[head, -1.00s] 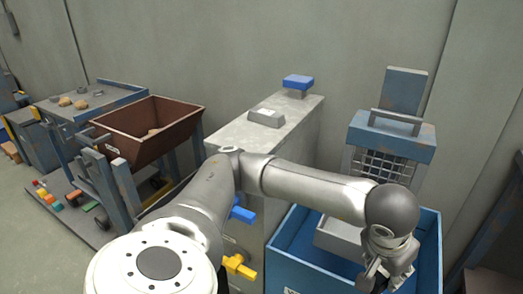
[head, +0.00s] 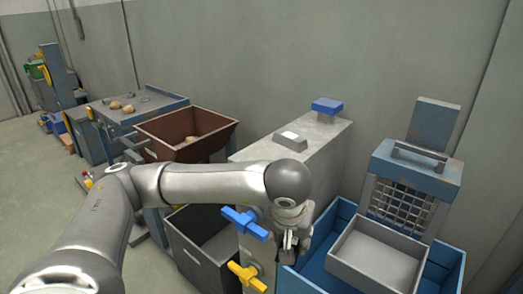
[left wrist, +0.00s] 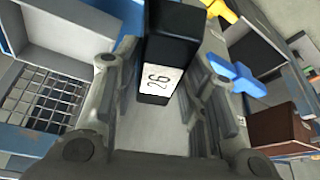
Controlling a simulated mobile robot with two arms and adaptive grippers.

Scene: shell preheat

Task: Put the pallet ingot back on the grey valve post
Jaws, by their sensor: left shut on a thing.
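In the left wrist view a dark block (left wrist: 172,35) with a white number label (left wrist: 160,80) sits between the fingers of my left gripper; it looks like the pallet ingot. In the head view my left gripper (head: 290,243) is shut on it, though the block is mostly hidden there. The gripper is below the top of the grey valve post (head: 252,152), at its front right side, by the blue bin's left edge. On the post top lie another grey ingot (head: 290,140) with a pale label and a blue knob (head: 327,106). My right gripper is not in view.
A blue handle (head: 245,222) and a yellow handle (head: 247,277) stick out of the post's front. The blue bin (head: 447,262) holds a grey tray (head: 375,262). A brown hopper (head: 165,128) stands left of the post. Bare room shows on the post's top.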

